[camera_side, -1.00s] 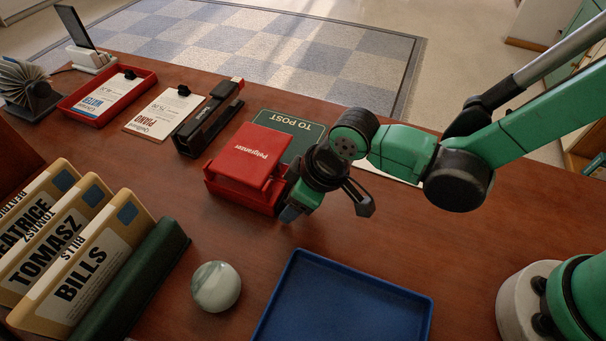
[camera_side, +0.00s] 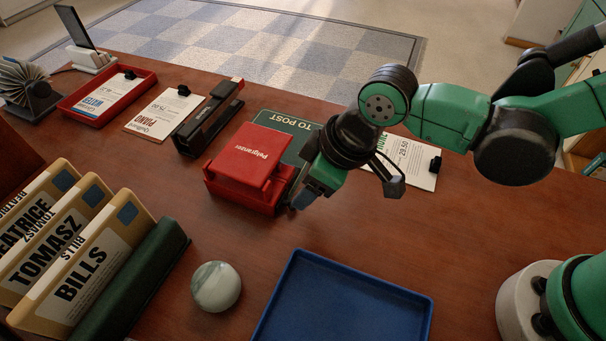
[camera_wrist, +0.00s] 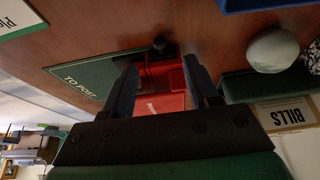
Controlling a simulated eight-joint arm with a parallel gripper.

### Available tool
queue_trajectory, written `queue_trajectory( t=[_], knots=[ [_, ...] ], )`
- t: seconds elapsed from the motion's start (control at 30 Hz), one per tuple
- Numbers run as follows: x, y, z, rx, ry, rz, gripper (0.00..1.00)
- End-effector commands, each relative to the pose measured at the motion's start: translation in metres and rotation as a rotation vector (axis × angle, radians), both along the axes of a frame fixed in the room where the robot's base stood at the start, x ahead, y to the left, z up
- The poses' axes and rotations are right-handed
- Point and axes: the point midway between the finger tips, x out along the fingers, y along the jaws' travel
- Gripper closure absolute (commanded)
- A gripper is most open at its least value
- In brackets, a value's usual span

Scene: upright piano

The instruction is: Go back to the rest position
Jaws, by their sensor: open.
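My gripper (camera_side: 346,194) is open and empty in the side view. It hangs above the desk just right of the red Pelgranzer box (camera_side: 252,163), between it and the blue tray. In the wrist view my gripper's two dark fingers (camera_wrist: 160,92) are spread apart, with the red box (camera_wrist: 166,82) showing beyond and between them. Nothing is held between the fingers.
A green TO POST mat (camera_side: 300,133) lies behind the red box. A blue tray (camera_side: 318,310), a pale round paperweight (camera_side: 216,287) and upright folders (camera_side: 92,262) stand in front. A clipped paper (camera_side: 412,163) lies behind my gripper. A black stapler-like object (camera_side: 208,118) sits farther left.

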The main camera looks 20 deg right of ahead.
Motion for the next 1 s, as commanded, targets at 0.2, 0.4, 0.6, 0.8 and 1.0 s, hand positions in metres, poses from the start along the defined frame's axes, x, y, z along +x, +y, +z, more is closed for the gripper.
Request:
queue_trajectory(
  t=[0.2,0.4,0.6,0.8,1.0],
  knots=[
    [0.001,-0.001,0.0,0.001,-0.001,-0.003,0.46],
    [0.012,-0.035,0.021,0.019,-0.025,-0.119,0.46],
    [0.019,-0.111,0.055,0.052,-0.089,-0.375,0.46],
    [0.005,-0.178,0.074,0.077,-0.16,-0.615,0.46],
    [-0.009,-0.213,0.078,0.087,-0.206,-0.755,0.46]
  ],
)
